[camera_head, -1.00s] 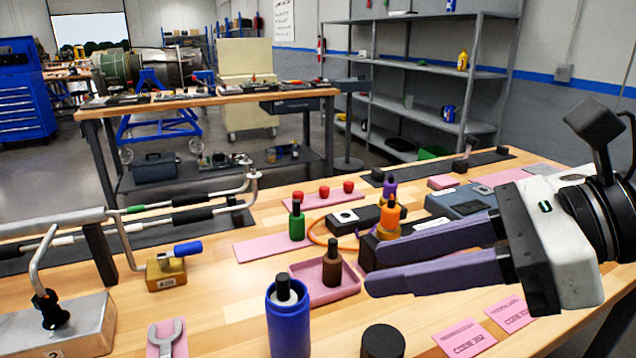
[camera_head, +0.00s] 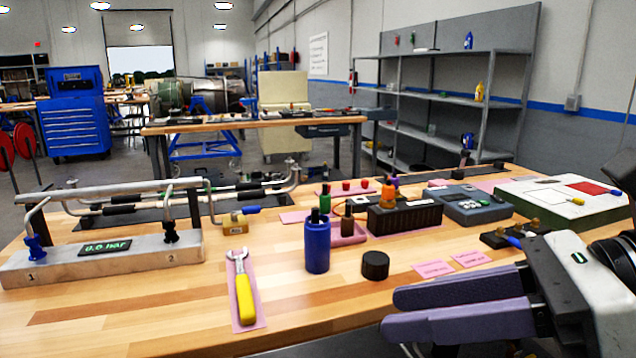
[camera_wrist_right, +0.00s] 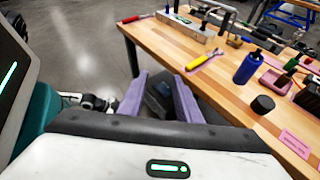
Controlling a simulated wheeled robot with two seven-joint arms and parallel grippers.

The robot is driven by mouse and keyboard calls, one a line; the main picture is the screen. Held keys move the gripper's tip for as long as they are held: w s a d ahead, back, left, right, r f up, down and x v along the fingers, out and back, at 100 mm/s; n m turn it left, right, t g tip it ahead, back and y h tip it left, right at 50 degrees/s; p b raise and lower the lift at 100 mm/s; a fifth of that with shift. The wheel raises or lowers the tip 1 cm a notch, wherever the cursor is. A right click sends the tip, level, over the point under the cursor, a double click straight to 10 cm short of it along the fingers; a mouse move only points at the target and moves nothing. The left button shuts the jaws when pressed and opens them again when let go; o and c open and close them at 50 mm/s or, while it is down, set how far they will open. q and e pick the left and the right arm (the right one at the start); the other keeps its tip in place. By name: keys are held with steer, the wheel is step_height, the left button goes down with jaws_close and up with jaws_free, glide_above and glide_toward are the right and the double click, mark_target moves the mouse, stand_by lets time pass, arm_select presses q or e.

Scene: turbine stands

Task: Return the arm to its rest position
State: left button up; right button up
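My right gripper (camera_head: 390,312) is at the lower right of the head view, in front of the bench's near edge. Its two purple fingers are apart with nothing between them. The right wrist view also shows the open, empty fingers (camera_wrist_right: 158,78), beside the bench edge with dark floor beyond. My left gripper does not show clearly in either view.
The wooden bench (camera_head: 130,325) holds a yellow-handled wrench (camera_head: 244,293), a blue bottle (camera_head: 317,247), a black cap (camera_head: 375,265), pink cards (camera_head: 433,268) and a gauge stand (camera_head: 60,267). A green-white case (camera_head: 540,212) stands at right.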

steer(key=w+a+m+t+y, duration=0.35)
steer(key=w+m+y, duration=0.35)
steer(key=m, duration=0.6)
steer(key=w+d+f+m+t+h, duration=0.3)
steer(key=d+f+m+t+h, duration=0.15)
steer(key=f+m, duration=0.4)
steer(key=w+d+f+m+t+h, duration=0.35)
steer(key=f+m+t, duration=0.25)
steer(key=m, duration=0.5)
steer(key=s+d+f+m+g+h, duration=0.2)
steer(key=f+m+h, duration=0.2)
steer(key=f, duration=0.5)
steer(key=s+d+f+m+g+h, duration=0.1)
steer(key=s+f+m+h, duration=0.3)
steer(key=f, duration=0.6)
steer(key=s+a+f+m+g, duration=0.1)
steer(key=s+f+m+g, duration=0.4)
steer(key=s+f, duration=0.9)
step_height(320, 180, down, 4)
steer(key=shift+a+r+m+g+h, duration=0.15)
steer(key=shift+m+g+h, duration=0.25)
steer(key=shift+g, duration=0.7)
